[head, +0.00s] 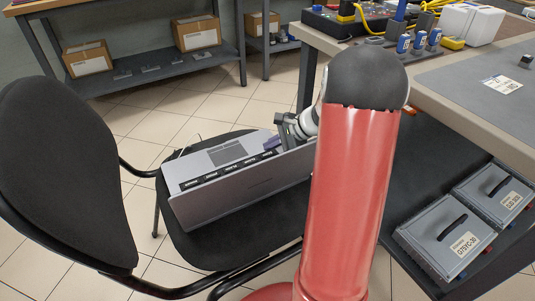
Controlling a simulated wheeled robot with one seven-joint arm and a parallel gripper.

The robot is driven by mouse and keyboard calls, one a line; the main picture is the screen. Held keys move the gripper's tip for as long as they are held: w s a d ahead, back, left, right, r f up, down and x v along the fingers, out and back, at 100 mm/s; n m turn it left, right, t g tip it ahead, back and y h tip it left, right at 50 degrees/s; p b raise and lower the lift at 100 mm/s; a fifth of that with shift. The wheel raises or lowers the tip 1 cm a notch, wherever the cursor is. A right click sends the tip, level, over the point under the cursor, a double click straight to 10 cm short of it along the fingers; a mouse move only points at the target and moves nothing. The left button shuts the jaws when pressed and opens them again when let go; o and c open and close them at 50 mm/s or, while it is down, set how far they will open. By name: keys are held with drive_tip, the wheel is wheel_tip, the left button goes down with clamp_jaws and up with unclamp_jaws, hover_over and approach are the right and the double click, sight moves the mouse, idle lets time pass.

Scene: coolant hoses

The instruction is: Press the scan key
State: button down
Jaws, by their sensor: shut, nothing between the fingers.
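A grey device with a sloped top lies on the black chair seat; its front face (245,192) is plain. A dark screen (227,153) sits on its top, with a row of dark keys with pale labels (211,176) along the near edge. The labels are too small to read, so I cannot tell which is the scan key. My gripper (287,137) is at the right end of the device, shut and empty, with its tips low over that end. I cannot tell whether it touches a key. My arm hides part of the device's right end.
The chair's backrest (62,175) stands at left. A workbench (440,75) with hoses, blue-labelled parts and a white container (470,24) is at right. Two grey cases (447,238) lie on its lower shelf. A shelf with cardboard boxes (87,59) stands behind; tiled floor lies between.

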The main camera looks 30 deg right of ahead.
sight(271, 154)
drive_tip(key=shift+f, duration=0.1)
idle(0.7)
drive_tip(key=shift+f+b, duration=0.35)
drive_tip(key=shift+b, duration=0.05)
drive_tip(key=shift+f+b, duration=0.3)
idle(0.5)
drive_tip(key=shift+r, duration=0.1)
drive_tip(key=shift+r+p, duration=0.5)
drive_tip(key=shift+r, duration=0.15)
drive_tip(key=shift+r+p, duration=1.8)
drive_tip(key=shift+r, duration=0.75)
